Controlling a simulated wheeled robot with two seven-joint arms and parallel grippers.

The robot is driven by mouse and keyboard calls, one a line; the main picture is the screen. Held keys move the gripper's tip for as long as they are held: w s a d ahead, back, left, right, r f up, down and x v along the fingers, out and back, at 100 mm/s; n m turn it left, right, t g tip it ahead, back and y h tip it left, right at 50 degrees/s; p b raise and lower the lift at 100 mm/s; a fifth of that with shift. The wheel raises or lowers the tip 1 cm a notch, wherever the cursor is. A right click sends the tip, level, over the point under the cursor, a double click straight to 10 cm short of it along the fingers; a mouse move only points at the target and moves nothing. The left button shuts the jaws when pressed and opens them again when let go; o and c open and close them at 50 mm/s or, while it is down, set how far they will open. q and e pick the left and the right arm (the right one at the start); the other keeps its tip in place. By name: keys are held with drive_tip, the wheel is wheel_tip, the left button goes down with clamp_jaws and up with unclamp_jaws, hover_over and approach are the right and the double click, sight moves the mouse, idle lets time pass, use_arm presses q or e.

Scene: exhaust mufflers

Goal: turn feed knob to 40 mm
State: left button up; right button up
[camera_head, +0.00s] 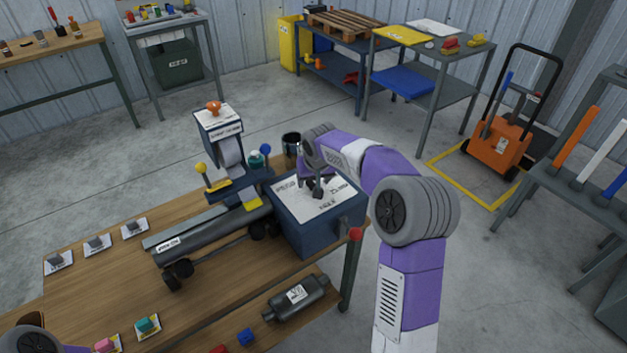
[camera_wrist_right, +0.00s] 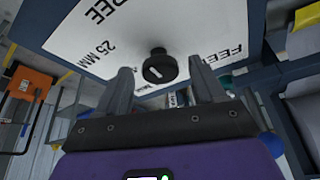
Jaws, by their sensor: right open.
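The feed knob (camera_wrist_right: 160,67) is a small round black knob with a slanted white line on its face. It stands on the white labelled plate (camera_head: 333,204) atop the dark blue box (camera_head: 314,235). My right gripper (camera_wrist_right: 160,70) is open, with one finger on either side of the knob in the wrist view; contact cannot be told. In the head view my right gripper (camera_head: 317,184) hangs over the plate and mostly hides the knob. "25 MM" and part of "FREE" read on the plate in the wrist view; I cannot make out a 40 mm mark. My left gripper is out of view.
The box joins a machine with a grey tube (camera_head: 200,243), a yellow-knobbed lever (camera_head: 202,170) and an orange-topped post (camera_head: 214,107). A red ball (camera_head: 355,234) sticks out at the box's front right.

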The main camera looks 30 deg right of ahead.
drive_tip(key=c, duration=1)
drive_tip(key=shift+d+r+n+y+p, duration=0.2)
drive_tip(key=shift+n+y+p, duration=0.2)
drive_tip(key=shift+n+p, duration=0.7)
drive_tip(key=shift+c, duration=0.2)
drive_tip(key=n+y+p, duration=0.1)
drive_tip(key=n+p, duration=0.1)
drive_tip(key=p, duration=0.1)
drive_tip(key=n+y+p, duration=0.1)
drive_tip(key=n+p, duration=0.2)
drive_tip(key=shift+d+n, duration=0.15)
drive_tip(key=shift+n, duration=0.25)
drive_tip(key=n+y+p, duration=0.1)
drive_tip(key=n, duration=0.1)
drive_tip(key=n+g+y+p, duration=0.1)
drive_tip(key=n+p, duration=0.1)
drive_tip(key=shift+w+d+f+n, duration=0.1)
drive_tip(key=shift+w+n, duration=0.05)
drive_tip(key=shift+n, duration=0.15)
drive_tip(key=n+p, duration=0.1)
drive_tip(key=n, duration=0.1)
drive_tip(key=n+g+y+p, duration=0.1)
drive_tip(key=n, duration=0.2)
drive_tip(key=shift+w+d+g, duration=0.1)
drive_tip(key=shift+w+g, duration=0.05)
drive_tip(key=shift+g, duration=0.15)
